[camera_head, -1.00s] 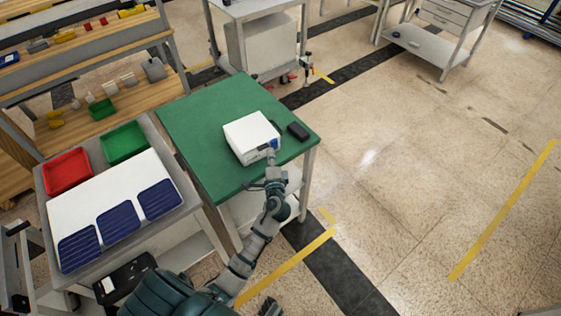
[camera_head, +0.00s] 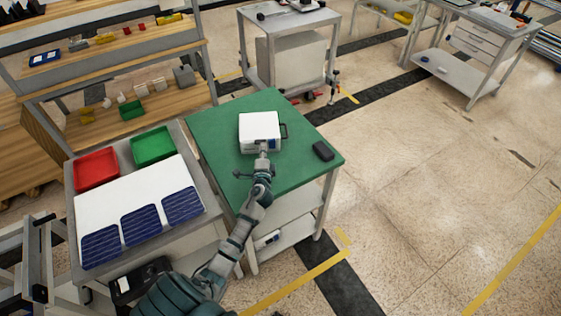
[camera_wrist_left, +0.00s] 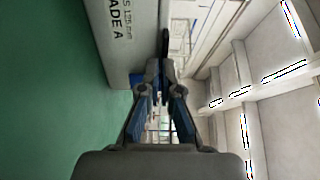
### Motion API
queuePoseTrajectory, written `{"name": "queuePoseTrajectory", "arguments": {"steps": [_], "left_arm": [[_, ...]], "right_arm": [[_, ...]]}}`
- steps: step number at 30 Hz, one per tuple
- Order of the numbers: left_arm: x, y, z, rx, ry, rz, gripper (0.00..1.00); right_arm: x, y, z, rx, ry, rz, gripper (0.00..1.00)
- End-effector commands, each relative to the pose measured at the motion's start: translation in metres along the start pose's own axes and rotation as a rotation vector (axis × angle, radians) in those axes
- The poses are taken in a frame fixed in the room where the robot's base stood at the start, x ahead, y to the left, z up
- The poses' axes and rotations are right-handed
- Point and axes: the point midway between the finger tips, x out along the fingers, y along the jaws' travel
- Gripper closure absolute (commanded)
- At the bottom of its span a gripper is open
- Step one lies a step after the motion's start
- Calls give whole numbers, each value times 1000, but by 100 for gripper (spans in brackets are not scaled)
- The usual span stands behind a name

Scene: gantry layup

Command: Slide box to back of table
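The white box (camera_head: 259,128) sits flat on the green table (camera_head: 217,130), toward its back half, with a dark handle (camera_head: 284,131) on its right side. My left gripper (camera_head: 263,152) is at the box's near face, low over the tabletop. In the left wrist view, the box (camera_wrist_left: 130,35) with printed lettering fills the upper middle. The fingers of my left gripper (camera_wrist_left: 158,75) come together at the tips, at or very close to the box. They look shut, with nothing visibly held between them. My right gripper is not in view.
A small black object (camera_head: 323,151) lies near the table's right edge, apart from the box. Green tabletop is bare behind and left of the box. At left stands a bench with a red tray (camera_head: 96,169), a green tray (camera_head: 152,146) and blue panels (camera_head: 140,225).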

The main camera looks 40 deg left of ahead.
Motion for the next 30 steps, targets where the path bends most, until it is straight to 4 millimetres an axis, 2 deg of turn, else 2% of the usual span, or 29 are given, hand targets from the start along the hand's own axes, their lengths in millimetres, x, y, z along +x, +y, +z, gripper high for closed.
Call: {"name": "queuePoseTrajectory", "arguments": {"steps": [5, 9, 30], "left_arm": [[36, -1, 35, 6, -2, -1, 100], [62, -1, 60, 8, -2, -3, 100], [62, 0, 61, 2, 1, 0, 100]], "right_arm": [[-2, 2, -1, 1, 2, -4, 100], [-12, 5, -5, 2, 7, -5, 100], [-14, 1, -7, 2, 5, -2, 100]]}}
